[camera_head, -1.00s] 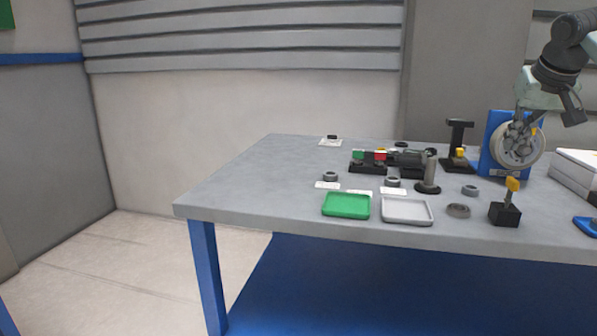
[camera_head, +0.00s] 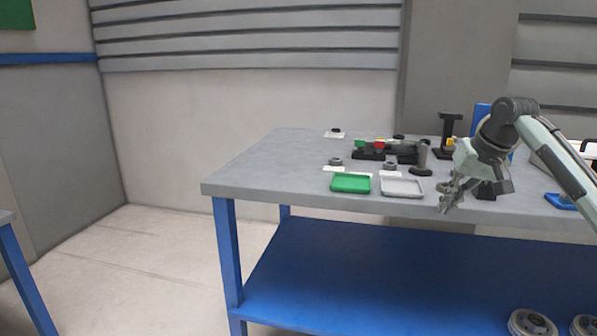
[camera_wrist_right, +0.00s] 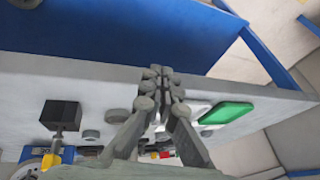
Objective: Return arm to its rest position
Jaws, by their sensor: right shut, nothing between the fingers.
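My right gripper (camera_head: 452,196) hangs at the front edge of the grey table (camera_head: 250,172) in the head view, to the right of the light grey tray. Its fingers are together and hold nothing. In the right wrist view the fingers (camera_wrist_right: 160,75) point out past the table's edge. My right arm comes in from the right and hides part of the table's right half. My left gripper is not in view.
A green tray (camera_head: 351,183) and a light grey tray (camera_head: 401,187) lie near the front edge. Behind them are a black fixture (camera_head: 372,154), a grey post (camera_head: 421,160) and a black stand (camera_head: 447,135). Wheels (camera_head: 532,323) rest on the blue lower shelf (camera_head: 340,270).

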